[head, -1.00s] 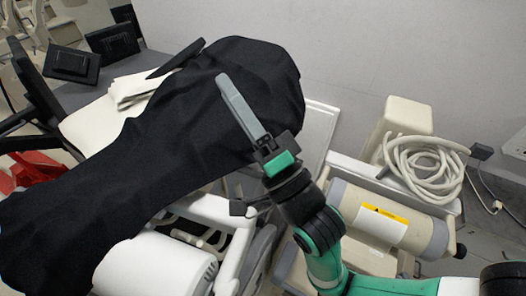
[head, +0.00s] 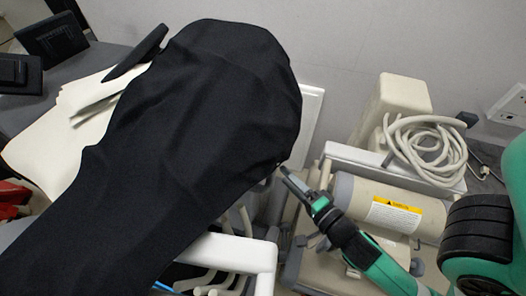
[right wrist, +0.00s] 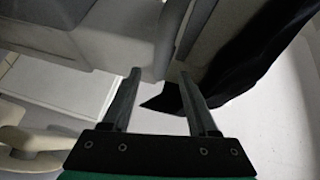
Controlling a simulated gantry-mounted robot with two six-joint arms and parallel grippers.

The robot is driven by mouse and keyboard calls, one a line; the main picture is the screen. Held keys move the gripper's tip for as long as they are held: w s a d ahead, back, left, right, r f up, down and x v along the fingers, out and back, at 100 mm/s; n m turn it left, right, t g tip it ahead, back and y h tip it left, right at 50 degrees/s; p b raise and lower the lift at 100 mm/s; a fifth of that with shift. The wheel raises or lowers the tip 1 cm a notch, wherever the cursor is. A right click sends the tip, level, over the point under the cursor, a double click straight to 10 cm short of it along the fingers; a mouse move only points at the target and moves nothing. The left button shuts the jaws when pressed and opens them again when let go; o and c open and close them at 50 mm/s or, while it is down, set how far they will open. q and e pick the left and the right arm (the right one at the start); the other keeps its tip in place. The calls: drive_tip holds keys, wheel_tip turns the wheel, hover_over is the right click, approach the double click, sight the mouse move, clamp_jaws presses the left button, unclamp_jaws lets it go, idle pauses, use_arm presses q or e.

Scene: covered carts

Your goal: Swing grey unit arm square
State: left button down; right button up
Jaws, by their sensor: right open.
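A long black cover (head: 190,120) drapes over a unit from the lower left to the upper middle in the head view, hiding its shape. My right gripper (head: 290,176) is at the cover's lower right edge, with its fingertips partly hidden there. In the right wrist view the gripper (right wrist: 161,78) is open, with a gap between its fingers. A grey-beige body (right wrist: 125,35) lies beyond the fingertips, and dark cloth (right wrist: 235,65) hangs at the right, its lower corner showing between the fingers. I cannot tell whether they touch. My left gripper is not in view.
A beige cart at the right carries a cylinder with a yellow label (head: 392,212) and a coiled pale hose (head: 425,150). A white rail (head: 235,252) stands below the cover. Dark monitors (head: 50,38) are at the upper left.

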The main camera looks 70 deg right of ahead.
drive_tip(key=p+x, duration=0.3)
drive_tip(key=x, duration=0.7)
drive_tip(key=shift+w+d, duration=0.15)
drive_tip(key=shift+w, duration=0.05)
clamp_jaws()
idle(0.9)
